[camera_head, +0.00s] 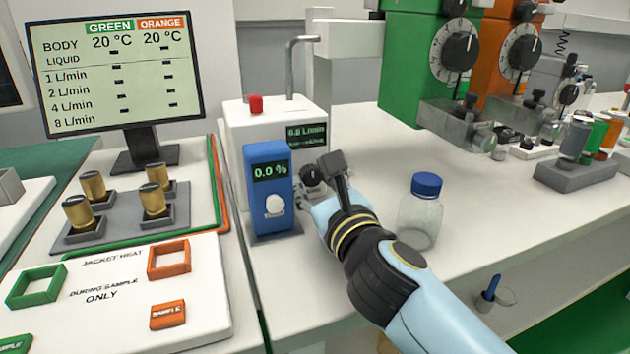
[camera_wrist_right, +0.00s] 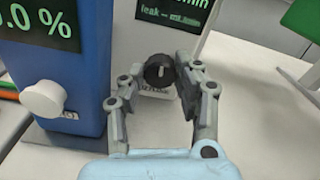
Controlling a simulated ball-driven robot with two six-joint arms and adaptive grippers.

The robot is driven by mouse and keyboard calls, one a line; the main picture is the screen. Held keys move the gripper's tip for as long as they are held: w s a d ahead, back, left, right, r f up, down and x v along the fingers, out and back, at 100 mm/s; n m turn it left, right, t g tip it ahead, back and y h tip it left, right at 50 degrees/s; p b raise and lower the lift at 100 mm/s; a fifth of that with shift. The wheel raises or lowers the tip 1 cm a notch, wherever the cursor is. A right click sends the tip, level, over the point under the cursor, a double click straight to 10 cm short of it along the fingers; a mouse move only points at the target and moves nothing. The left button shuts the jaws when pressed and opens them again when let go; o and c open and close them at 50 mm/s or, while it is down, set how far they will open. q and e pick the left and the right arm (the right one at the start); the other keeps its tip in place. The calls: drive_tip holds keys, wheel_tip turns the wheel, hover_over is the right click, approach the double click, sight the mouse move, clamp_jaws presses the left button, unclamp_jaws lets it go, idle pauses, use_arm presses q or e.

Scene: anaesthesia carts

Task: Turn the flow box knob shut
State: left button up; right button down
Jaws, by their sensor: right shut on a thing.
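The flow box (camera_head: 233,128) is a white box with a red button on top and a bent metal pipe. Its small dark display shows green text ending in "L/min"; the digits are hard to read. Its black round knob (camera_head: 312,174) sits low on the front. In the right wrist view the knob (camera_wrist_right: 159,70) shows a pale pointer mark that looks roughly upright. My right gripper (camera_head: 317,181) has its fingers on either side of the knob and is shut on it; in the wrist view the fingertips (camera_wrist_right: 160,78) flank it. My left gripper is not in view.
A blue meter (camera_head: 268,205) reading 0.0 % with a white knob stands close left of the gripper. A clear blue-capped bottle (camera_head: 421,212) stands right of my forearm. A monitor (camera_head: 120,75) and brass weights stand left.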

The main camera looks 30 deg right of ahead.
drive_tip(key=shift+f, duration=0.15)
drive_tip(key=c, duration=1.1)
unclamp_jaws()
drive_tip(key=shift+o, duration=0.8)
